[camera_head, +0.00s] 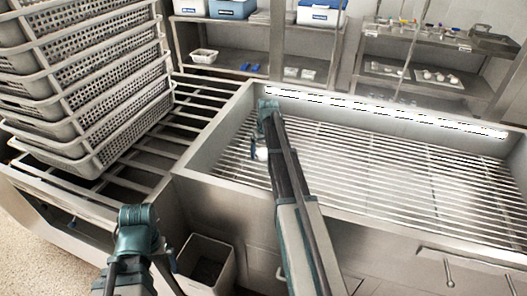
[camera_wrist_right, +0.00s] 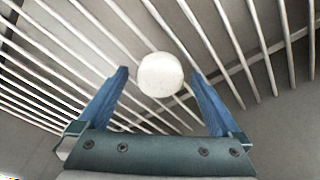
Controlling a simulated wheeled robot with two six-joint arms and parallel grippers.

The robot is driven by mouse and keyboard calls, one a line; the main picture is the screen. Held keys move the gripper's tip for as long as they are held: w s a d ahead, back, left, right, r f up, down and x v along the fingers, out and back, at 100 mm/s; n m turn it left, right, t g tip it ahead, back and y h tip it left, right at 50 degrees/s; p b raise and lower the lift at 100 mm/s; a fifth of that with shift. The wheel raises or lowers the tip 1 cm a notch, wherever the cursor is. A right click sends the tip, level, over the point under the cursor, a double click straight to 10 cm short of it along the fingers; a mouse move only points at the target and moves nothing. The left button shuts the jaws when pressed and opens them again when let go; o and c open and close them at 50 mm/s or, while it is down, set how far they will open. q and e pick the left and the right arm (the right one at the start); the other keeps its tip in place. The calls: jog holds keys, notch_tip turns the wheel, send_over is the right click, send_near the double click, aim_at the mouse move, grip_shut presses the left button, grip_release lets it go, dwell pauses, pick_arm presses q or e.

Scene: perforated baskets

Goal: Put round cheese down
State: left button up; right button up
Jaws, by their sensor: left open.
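The round cheese (camera_wrist_right: 160,75) is a pale, whitish ball in the right wrist view. It lies against the metal bars, between and just past the tips of my right gripper (camera_wrist_right: 159,74). The two blue fingers stand apart, with a visible gap on each side of the cheese, so the gripper is open. I cannot tell how firmly the cheese sits on the bars. In the head view a small white patch (camera_head: 262,153) shows beside my right arm over the left part of the slatted basin. My left arm shows at the lower left, but its gripper is out of frame.
The slatted basin (camera_head: 215,140) has raised metal walls; its right side is bare. Perforated baskets (camera_head: 95,125) are stacked on a slatted counter at left. A grey bin (camera_head: 207,262) stands below. Shelves (camera_head: 225,62) with boxes and small items line the back.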

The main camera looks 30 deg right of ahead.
aim_at(263, 151)
jog(key=shift+r, duration=0.1)
notch_tip(263, 151, up, 12)
jog(key=s+p, duration=0.1)
jog(key=p, duration=1.1)
jog(key=shift+s, duration=0.4)
jog(key=shift+a, duration=0.1)
jog(key=f+b, duration=0.4)
jog(key=w+f+b, duration=0.1)
jog(key=f+b, duration=0.3)
jog(key=w+f+b, duration=0.1)
jog(key=f+b, duration=0.3)
jog(key=shift+s, duration=0.1)
